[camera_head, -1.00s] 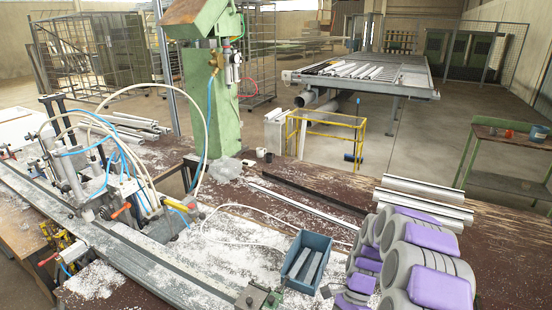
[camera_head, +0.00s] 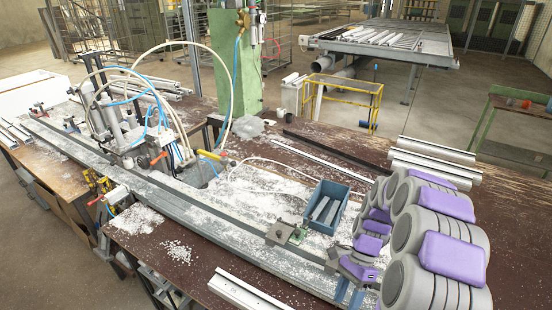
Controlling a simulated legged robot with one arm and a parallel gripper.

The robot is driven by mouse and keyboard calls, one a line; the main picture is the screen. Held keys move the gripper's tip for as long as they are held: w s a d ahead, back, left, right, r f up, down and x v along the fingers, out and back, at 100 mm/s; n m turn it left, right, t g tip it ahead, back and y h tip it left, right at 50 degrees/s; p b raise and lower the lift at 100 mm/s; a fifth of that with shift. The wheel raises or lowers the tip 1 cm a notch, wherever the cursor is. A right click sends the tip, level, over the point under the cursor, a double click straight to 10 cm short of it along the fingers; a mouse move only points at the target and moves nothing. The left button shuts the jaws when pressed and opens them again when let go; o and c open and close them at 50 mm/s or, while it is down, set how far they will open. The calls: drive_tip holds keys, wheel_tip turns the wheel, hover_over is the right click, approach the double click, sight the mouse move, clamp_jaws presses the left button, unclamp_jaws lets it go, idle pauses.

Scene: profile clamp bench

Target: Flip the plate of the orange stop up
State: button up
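A small orange part (camera_head: 158,158), like a lever, shows on the clamp fixture (camera_head: 128,128) at the left of the bench. I take it for the orange stop; its plate is too small to tell whether it is up or down. My gripper (camera_head: 349,293) points down at the bottom right, over the front edge of the metal rail. Its two blue fingers appear apart, with nothing seen between them. It is far to the right of the orange part.
A long metal rail (camera_head: 215,218) runs along the bench. A blue bin (camera_head: 326,209) with profile pieces stands near my arm. Hoses loop above the fixture. Silver profiles (camera_head: 432,162) lie at the right. A green column (camera_head: 236,65) rises behind. White chips litter the bench.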

drive_tip(key=s+a+r+n+t+h+b, duration=0.2)
drive_tip(key=s+a+r+n+b, duration=0.35)
drive_tip(key=s+r+n, duration=0.35)
drive_tip(key=s+n+t+h+b, duration=0.1)
drive_tip(key=s+n, duration=0.4)
drive_tip(key=s, duration=1)
drive_tip(key=t+b, duration=0.1)
drive_tip(key=b, duration=0.1)
drive_tip(key=shift+f+t+h+b, duration=0.3)
drive_tip(key=shift+b, duration=0.1)
